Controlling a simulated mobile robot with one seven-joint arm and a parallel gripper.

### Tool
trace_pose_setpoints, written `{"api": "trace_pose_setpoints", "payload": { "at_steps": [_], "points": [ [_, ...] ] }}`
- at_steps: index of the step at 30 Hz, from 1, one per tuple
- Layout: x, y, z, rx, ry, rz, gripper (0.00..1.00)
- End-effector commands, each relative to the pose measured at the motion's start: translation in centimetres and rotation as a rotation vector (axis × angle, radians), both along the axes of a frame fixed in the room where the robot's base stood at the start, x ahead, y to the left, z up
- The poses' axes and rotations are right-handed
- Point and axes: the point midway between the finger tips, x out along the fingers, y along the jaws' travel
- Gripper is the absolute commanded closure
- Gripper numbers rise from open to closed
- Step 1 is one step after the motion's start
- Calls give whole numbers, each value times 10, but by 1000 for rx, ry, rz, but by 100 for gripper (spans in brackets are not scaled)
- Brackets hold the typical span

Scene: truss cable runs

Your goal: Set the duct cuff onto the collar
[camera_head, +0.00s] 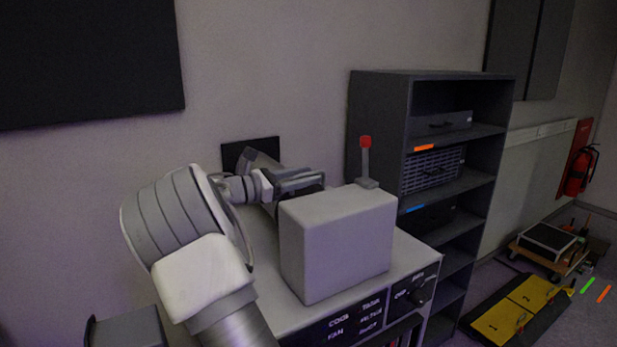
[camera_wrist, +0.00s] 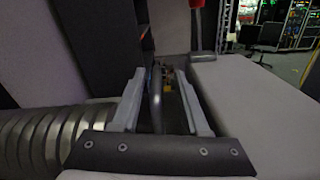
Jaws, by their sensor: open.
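My gripper (camera_head: 300,178) is behind the upper left edge of a grey box (camera_head: 338,243), above the cabinet top. In the wrist view its two fingers (camera_wrist: 160,103) are apart, with a grey upright bar (camera_wrist: 157,92) showing between them; I cannot tell whether they touch it. A grey ribbed duct (camera_wrist: 35,138) lies just left of the fingers in the wrist view. In the head view, a grey duct piece (camera_head: 258,160) shows in front of a dark wall plate (camera_head: 234,154), partly behind my arm. I cannot make out the cuff or the collar for certain; the box hides the area behind it.
The box stands on a cabinet (camera_head: 405,258) with a labelled front panel. A red-topped post (camera_head: 365,160) rises behind the box. A dark shelf unit (camera_head: 380,115) stands to the right. Yellow numbered panels (camera_head: 515,310) and a trolley (camera_head: 545,250) are on the floor at far right.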

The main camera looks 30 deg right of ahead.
Motion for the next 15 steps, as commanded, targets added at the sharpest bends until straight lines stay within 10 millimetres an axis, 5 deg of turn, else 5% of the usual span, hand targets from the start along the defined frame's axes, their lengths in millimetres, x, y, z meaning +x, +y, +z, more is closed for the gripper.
{"api": "trace_pose_setpoints", "payload": {
  "at_steps": [15],
  "points": [
    [8,121,-2,0,-1,5,55]
  ]
}}
